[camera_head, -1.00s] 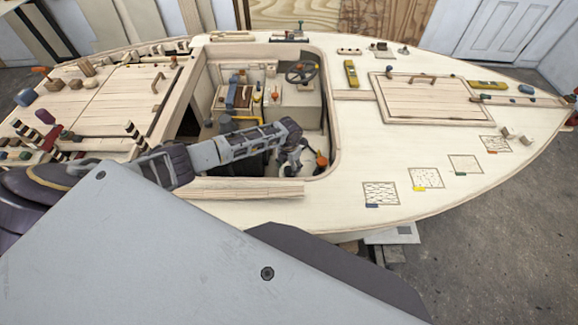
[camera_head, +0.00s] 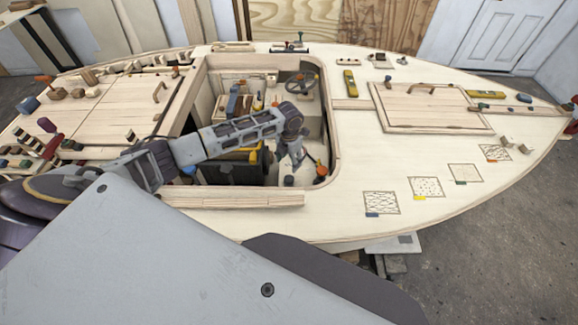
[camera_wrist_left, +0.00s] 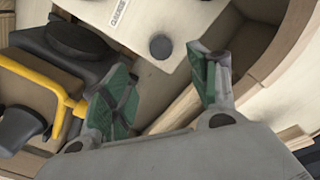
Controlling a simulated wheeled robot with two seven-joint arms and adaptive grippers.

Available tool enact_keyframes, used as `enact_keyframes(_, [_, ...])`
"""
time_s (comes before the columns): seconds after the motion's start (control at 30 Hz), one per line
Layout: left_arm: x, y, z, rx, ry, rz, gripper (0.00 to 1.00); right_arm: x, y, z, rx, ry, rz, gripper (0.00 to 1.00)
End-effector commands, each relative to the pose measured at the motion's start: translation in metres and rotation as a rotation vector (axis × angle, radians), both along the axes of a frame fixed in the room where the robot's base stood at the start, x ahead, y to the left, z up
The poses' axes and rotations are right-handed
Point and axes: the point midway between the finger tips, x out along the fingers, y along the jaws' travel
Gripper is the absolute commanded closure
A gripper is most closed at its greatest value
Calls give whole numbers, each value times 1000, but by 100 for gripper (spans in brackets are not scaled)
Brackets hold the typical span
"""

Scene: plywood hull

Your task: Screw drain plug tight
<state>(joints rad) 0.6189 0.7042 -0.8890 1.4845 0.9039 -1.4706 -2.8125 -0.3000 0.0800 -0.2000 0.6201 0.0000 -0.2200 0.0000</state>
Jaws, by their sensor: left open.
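A dark round cap (camera_wrist_left: 161,46), which looks like the drain plug, sits on the pale cockpit floor beside a partly visible printed label (camera_wrist_left: 120,12) in the left wrist view. A small dark round thing (camera_head: 289,180) on the floor of the cockpit opening in the head view seems to be the same cap. My left gripper (camera_head: 298,160) reaches down into the opening, above and apart from it. In the wrist view the green-padded fingers (camera_wrist_left: 160,95) are spread wide and empty, with the cap beyond the gap between them. My right gripper is not in view.
A black box with a yellow handle (camera_wrist_left: 38,82) stands close to one finger. Wooden cockpit walls (camera_wrist_left: 265,50) rise on the other side. An orange-topped item (camera_head: 321,170) stands at the opening's right edge. A steering wheel (camera_head: 301,82) is further back.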

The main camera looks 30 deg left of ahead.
Motion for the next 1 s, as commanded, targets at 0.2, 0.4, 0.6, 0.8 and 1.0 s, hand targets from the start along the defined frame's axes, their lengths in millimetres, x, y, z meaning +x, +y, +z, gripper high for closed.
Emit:
enact_keyframes(0.2, [0,0,14,1,-1,-1,40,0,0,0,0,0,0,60])
enact_keyframes(0.4, [0,0,15,1,-1,0,40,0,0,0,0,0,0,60])
enact_keyframes(0.6, [0,0,15,1,-1,1,40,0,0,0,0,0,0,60])
enact_keyframes(0.8, [2,-1,14,0,-1,41,40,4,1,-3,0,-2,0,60])
enact_keyframes(1.0, [6,-6,12,-3,1,164,40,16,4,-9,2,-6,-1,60])
